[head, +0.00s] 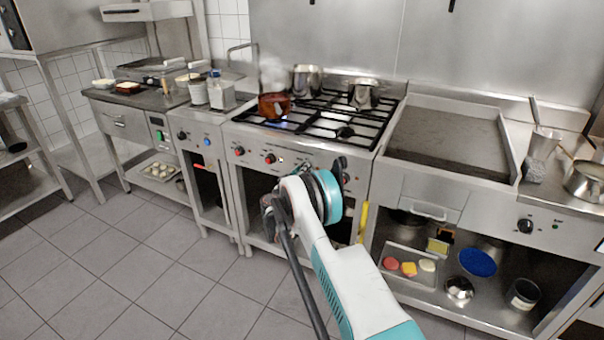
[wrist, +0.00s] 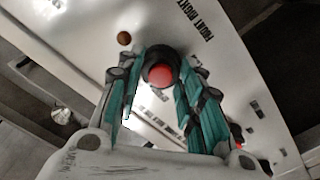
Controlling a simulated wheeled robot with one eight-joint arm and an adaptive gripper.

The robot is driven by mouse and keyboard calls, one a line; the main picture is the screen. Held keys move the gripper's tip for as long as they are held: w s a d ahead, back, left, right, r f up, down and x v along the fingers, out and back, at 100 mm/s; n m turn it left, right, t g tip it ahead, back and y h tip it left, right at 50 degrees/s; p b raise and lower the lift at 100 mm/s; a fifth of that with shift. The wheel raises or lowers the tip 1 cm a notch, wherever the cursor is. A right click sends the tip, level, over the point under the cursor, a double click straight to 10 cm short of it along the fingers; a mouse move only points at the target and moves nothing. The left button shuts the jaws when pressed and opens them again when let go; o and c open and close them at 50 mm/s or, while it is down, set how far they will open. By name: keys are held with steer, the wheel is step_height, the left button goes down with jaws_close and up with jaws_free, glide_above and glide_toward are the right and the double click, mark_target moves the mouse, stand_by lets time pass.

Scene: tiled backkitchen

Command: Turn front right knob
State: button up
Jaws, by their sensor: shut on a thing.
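The front right knob (wrist: 160,74) is round and black with a red centre, and the panel beside it carries a "FRONT RIGHT" label (wrist: 195,20). In the wrist view my gripper (wrist: 163,68) has its teal fingers closed on either side of the knob. In the head view my gripper (head: 341,168) is at the right end of the stove's front panel (head: 305,160). The knob cannot be made out clearly there behind my arm. Its turn angle is not clear.
Other red-centred knobs (head: 270,158) sit left along the panel. A copper pot (head: 274,106) steams on a left burner with a flame under it. Steel pots (head: 307,80) stand at the back. A flat griddle (head: 450,137) adjoins on the right. The tiled floor (head: 130,255) is clear.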

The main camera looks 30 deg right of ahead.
steer(key=shift+s+f, duration=0.1)
stand_by(0.4)
steer(key=o, duration=1.1)
steer(key=shift+c, duration=0.2)
steer(key=shift+a, duration=0.1)
steer(key=v, duration=1.1)
steer(key=shift+s+a, duration=0.3)
